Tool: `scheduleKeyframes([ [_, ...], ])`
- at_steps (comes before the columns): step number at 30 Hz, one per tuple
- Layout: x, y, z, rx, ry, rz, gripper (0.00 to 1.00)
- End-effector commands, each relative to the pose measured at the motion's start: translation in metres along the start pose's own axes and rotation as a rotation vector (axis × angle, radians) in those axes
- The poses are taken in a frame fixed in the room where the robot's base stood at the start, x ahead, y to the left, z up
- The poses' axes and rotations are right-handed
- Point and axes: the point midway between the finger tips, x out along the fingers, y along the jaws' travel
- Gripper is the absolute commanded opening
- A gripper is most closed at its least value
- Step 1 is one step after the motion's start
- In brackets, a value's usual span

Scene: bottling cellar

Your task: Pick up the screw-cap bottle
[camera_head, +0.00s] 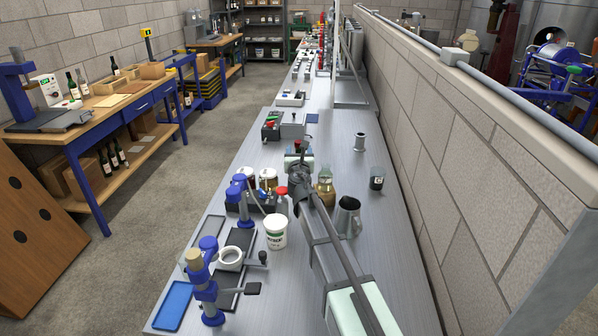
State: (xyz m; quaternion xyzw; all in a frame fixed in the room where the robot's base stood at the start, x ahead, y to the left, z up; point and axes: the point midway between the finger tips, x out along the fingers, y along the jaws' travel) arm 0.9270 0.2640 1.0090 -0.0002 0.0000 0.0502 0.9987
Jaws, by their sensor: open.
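Two small vessels on the grey metal bench could be the screw-cap bottle, and I cannot tell which one it is. The other is a clear, rounded bottle with yellowish-brown contents (325,190), upright left of a metal jug.
The metal jug (347,219), a dark-filled glass jar (376,179) and a metal cylinder (359,142) stand at right, near the block wall (425,150). Blue bench tools (207,290) and a blue tray (174,305) crowd the near left.

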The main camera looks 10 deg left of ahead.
Motion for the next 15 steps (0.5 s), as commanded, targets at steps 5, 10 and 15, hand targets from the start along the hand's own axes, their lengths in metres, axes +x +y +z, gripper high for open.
scheduleKeyframes([
  [5,0.009,0.0,0.0,0.0,0.0,0.0,0.63],
  [10,0.03,0.001,0.0,0.0,0.0,0.0,0.63],
  [15,0.051,0.001,0.0,0.0,0.001,0.001,0.63],
])
